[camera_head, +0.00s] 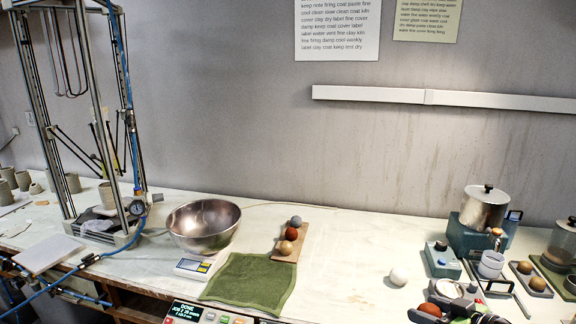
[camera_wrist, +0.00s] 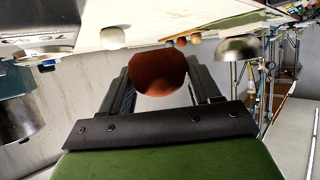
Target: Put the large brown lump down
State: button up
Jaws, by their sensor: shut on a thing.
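The large brown lump (camera_wrist: 160,75) is reddish brown and sits between the two dark fingers of my gripper (camera_wrist: 160,88) in the wrist view. The fingers are shut on its sides. In the head view the lump (camera_head: 430,310) shows small at the bottom right, at the end of my arm, partly covered by my gripper (camera_head: 440,306). It appears to be held above the table's front part; its exact height is hard to tell.
A white ball (camera_head: 398,276) lies just left of my gripper. Left of it are a green cloth (camera_head: 250,282), a wooden board (camera_head: 303,241) with three balls, and a metal bowl (camera_head: 203,226). Pots and trays crowd the right. The table (camera_head: 345,250) is clear between board and white ball.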

jog(key=s+a+f+n+g+y+p, duration=0.1)
jog(key=a+f+n+g+y+p, duration=0.1)
jog(key=a, duration=0.7)
jog(key=s+a+f+n+g+y+p, duration=0.1)
jog(key=a+f+n+g+y+p, duration=0.1)
jog(key=a+f, duration=0.3)
jog(key=a+n+y+p, duration=0.1)
jog(key=a, duration=0.3)
jog(key=shift+n, duration=0.4)
